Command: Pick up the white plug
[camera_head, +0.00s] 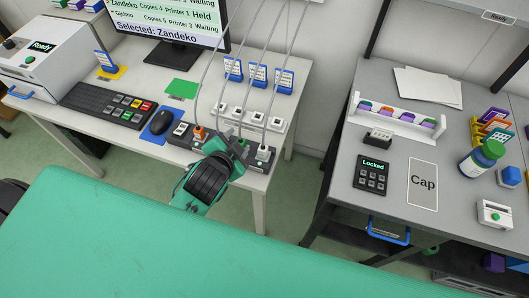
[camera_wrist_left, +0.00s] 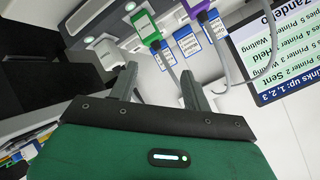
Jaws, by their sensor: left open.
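The white plug (camera_head: 263,153) stands in a black socket block near the front right corner of the left table, with a grey cable rising from it. My left gripper (camera_head: 238,149) is just left of it, over the table's front edge, with its jaws open. In the left wrist view both fingers of the left gripper (camera_wrist_left: 160,85) stand apart. A green plug (camera_wrist_left: 147,27) and a purple plug (camera_wrist_left: 200,8) show beyond them, with cables. I cannot make out the white plug in that view. My right gripper is not in view.
An orange plug (camera_head: 199,133) stands left of my left gripper. White sockets (camera_head: 249,117) line up behind, below blue-framed cards (camera_head: 257,75). Several hanging cables cross above. A mouse (camera_head: 161,122) and keyboard (camera_head: 108,104) lie to the left. A grey desk (camera_head: 335,200) stands right, across a gap.

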